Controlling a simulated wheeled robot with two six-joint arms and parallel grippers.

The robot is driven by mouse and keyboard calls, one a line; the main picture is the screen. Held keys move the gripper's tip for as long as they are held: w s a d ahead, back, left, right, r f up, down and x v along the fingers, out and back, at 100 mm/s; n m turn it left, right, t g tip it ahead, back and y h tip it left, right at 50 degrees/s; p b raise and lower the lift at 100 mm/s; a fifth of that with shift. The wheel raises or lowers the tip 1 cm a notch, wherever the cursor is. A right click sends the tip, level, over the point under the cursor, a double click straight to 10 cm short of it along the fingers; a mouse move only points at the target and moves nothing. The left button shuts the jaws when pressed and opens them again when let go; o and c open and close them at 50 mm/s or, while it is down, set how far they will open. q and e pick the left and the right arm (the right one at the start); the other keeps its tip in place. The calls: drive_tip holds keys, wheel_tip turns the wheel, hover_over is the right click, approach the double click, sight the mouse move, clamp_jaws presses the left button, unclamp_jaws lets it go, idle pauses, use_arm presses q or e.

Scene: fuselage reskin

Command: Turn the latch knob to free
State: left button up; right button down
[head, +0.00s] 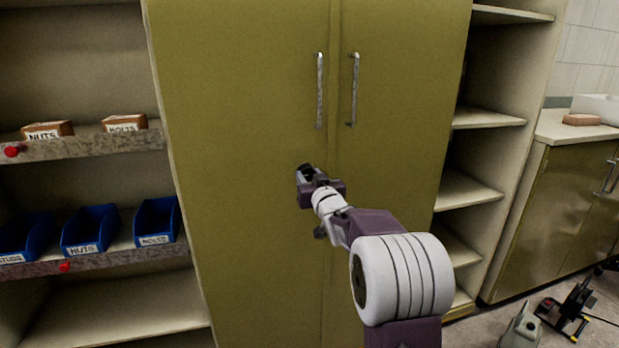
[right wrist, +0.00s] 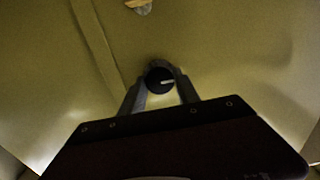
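The latch knob (right wrist: 160,81) is a small round black knob with a white pointer mark, on the olive cabinet front in the right wrist view. The pointer lies nearly level, towards the right. My right gripper (right wrist: 161,82) has one finger on each side of the knob and appears shut on it. In the head view my right gripper (head: 306,173) is at the olive cabinet (head: 240,120), below the door handles, and hides the knob there. My left gripper is out of view.
Two vertical metal handles (head: 320,90) and (head: 353,90) are above the gripper. Shelves with blue bins (head: 90,230) and labelled boxes (head: 48,131) stand left. Empty shelves (head: 470,190) and a counter (head: 575,128) are right. Equipment (head: 570,308) stands on the floor.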

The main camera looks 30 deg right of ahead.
drive_tip(key=n+b, duration=0.2)
drive_tip(key=n, duration=0.1)
drive_tip(key=shift+f, duration=0.2)
drive_tip(key=n+b, duration=0.4)
drive_tip(key=n, duration=0.2)
drive_tip(key=n+b, duration=0.2)
drive_tip(key=n, duration=0.2)
drive_tip(key=shift+n, duration=0.4)
drive_tip(key=shift+r+n+b, duration=0.15)
drive_tip(key=shift+n+b, duration=0.65)
drive_tip(key=shift+n, duration=1.2)
drive_tip(key=c, duration=0.9)
unclamp_jaws()
